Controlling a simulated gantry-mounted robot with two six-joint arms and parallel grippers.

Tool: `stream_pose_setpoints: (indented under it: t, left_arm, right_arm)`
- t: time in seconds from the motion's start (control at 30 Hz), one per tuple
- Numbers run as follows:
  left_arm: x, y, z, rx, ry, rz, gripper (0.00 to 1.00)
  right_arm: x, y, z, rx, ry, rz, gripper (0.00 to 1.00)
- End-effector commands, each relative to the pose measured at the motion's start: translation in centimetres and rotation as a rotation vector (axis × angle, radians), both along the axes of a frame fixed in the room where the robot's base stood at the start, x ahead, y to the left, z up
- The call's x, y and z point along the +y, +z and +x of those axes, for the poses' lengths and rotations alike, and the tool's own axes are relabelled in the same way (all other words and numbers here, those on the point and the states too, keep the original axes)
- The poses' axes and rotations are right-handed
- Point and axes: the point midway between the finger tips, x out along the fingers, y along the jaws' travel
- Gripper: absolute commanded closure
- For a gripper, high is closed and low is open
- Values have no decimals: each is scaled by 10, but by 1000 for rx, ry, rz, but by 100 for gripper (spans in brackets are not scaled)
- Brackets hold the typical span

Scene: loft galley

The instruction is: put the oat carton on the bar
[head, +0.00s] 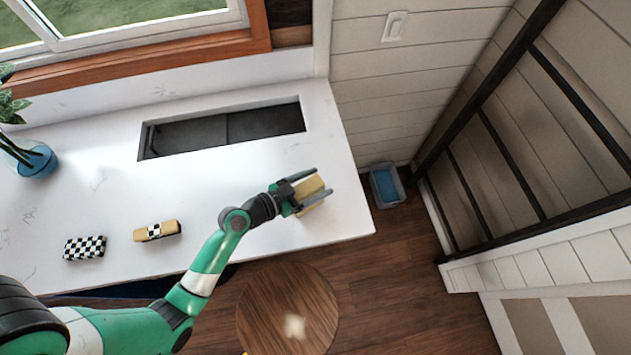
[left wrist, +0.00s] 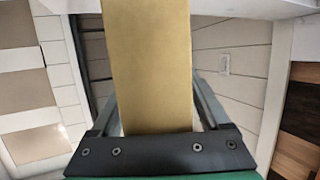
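A plain tan carton (head: 312,192), which I take for the oat carton, is at the right end of the white counter (head: 225,185), likely the bar. My left gripper (head: 308,188) reaches it from the left, with one finger along each side. In the left wrist view the carton (left wrist: 152,65) fills the space between the fingers and runs out of the top of the picture. The gripper looks shut on it. I cannot tell whether the carton's base touches the counter. My right gripper is not in view.
A tan block with a checkered band (head: 157,231) and a black-and-white checkered block (head: 84,248) lie on the counter at left. Behind is a dark recessed sink (head: 222,130). A blue plant pot (head: 36,163) stands far left. A round wooden table (head: 280,320) is in front.

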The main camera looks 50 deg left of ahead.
Motion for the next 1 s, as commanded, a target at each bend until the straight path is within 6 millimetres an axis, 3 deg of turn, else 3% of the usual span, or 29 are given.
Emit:
stream_pose_setpoints:
  t: [0.47,0.67,0.83,0.9,1.0]
  left_arm:
    - [1,4,-2,0,1,-1,21]
    - [8,12,-39,1,7,-1,21]
    - [16,26,-85,0,11,-1,21]
    - [17,41,-94,10,4,-5,21]
    - [18,42,-103,10,0,-4,21]
  right_arm:
    - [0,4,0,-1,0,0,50]
    - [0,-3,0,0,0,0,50]
    - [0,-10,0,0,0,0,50]
    - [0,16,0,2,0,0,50]
    - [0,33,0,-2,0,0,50]
